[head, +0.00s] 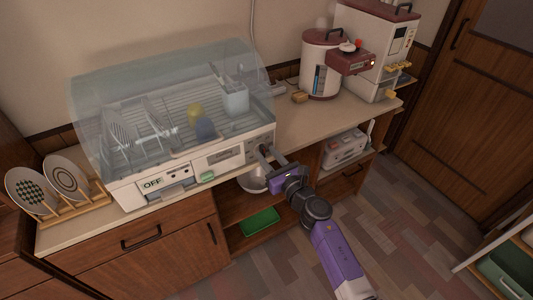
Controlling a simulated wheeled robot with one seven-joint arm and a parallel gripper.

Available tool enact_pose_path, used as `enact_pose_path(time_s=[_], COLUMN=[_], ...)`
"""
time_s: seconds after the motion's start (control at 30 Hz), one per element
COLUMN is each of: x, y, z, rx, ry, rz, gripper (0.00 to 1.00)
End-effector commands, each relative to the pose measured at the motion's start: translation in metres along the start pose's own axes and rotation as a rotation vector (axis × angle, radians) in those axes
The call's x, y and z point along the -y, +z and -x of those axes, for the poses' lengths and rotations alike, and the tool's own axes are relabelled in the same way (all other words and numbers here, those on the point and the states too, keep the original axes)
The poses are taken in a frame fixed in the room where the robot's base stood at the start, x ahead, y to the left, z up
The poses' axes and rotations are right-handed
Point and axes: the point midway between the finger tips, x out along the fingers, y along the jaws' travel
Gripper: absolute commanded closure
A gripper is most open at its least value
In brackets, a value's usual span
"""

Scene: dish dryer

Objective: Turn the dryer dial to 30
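The dish dryer (130,195) is a white unit with a clear, bluish domed cover, standing on the counter. A label reading OFF shows at the left of its front panel. The dial sits at the right end of that panel; my gripper hides most or all of it, so its setting cannot be read. My gripper (264,153) reaches the panel's right end from the front right, its fingertips at or very close to the dial. The fingers are too small and overlapped to tell whether they are open or shut on the dial.
Plates stand in a wooden rack (82,205) left of the dryer. Below are open shelves with a green tray (260,222) and a white appliance (344,147). The floor in front is clear.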

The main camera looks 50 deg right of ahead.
Motion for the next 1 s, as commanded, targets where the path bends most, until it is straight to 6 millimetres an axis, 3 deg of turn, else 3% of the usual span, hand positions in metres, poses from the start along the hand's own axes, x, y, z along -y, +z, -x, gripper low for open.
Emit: enact_pose_path(time_s=[0.4,0.6,1.0], x=[-0.0001,-0.0001,0.0003], y=[-0.0002,-0.0002,0.0000], z=[-0.0098,-0.0097,-0.0095], rx=[0.000,0.000,-0.001], ry=[0.000,0.000,0.000], rz=[-0.001,-0.001,-0.034], gripper=[0.65,1.00,1.00])
